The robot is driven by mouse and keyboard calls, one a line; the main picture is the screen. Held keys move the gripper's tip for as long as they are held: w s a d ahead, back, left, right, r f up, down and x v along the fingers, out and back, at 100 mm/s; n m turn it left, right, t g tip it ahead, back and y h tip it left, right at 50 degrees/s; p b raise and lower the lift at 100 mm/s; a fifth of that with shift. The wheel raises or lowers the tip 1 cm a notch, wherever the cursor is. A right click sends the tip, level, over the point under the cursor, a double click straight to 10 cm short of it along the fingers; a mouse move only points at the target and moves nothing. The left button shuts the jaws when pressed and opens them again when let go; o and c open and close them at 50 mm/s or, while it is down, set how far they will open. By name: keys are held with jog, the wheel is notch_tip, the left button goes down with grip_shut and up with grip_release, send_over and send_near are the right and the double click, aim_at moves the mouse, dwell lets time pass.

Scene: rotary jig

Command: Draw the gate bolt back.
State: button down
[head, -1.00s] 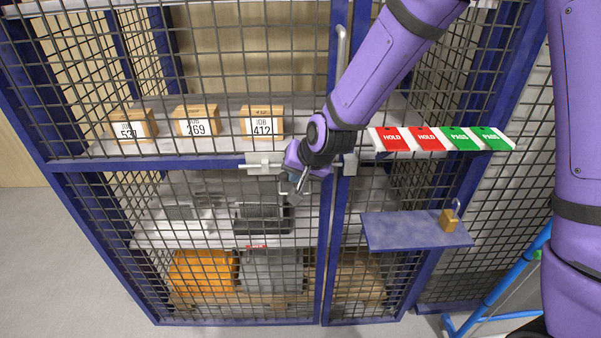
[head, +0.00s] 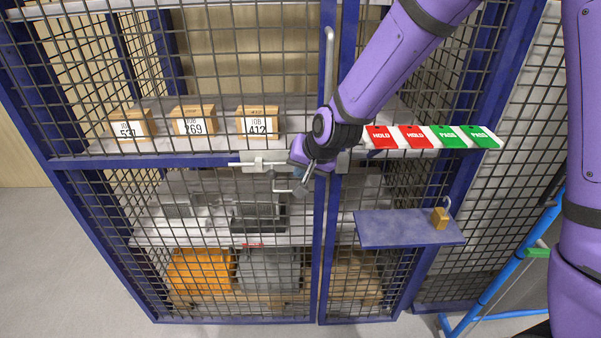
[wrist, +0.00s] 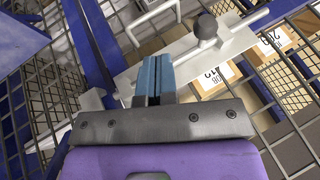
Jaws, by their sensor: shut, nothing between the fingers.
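The gate bolt is a thin pale rod (head: 238,164) on a light plate (head: 250,155) on the blue crossbar of the mesh gate. In the wrist view the rod (wrist: 258,17) runs across the plate (wrist: 240,42), with a dark round knob (wrist: 205,27) standing out from it. The rod sticks out past the plate's left end in the head view. My gripper (head: 297,172) is at the right end of the plate by the gate post. In the wrist view its blue fingers (wrist: 154,75) are shut and empty, beside the knob; contact cannot be told.
A brass padlock (head: 440,218) stands on a small blue shelf (head: 400,232) to the right. Red and green tags (head: 430,136) lie on a ledge beside my arm. Boxes (head: 194,121) and bins (head: 200,270) sit behind the mesh. A blue trolley frame (head: 500,270) is at lower right.

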jog(key=v, duration=0.9)
jog(key=shift+a+r, duration=0.1)
jog(key=s+d+r+n+h, duration=0.1)
jog(key=s+d+r+h, duration=0.2)
jog(key=s+d+r, duration=0.95)
jog(key=s+d, duration=0.4)
jog(key=s+d+r+h, duration=0.1)
jog(key=s+d+r, duration=0.2)
jog(key=s+d, duration=0.3)
jog(key=shift+s+d+n, duration=0.3)
jog(key=shift+s+d, duration=0.1)
jog(key=shift+d, duration=0.1)
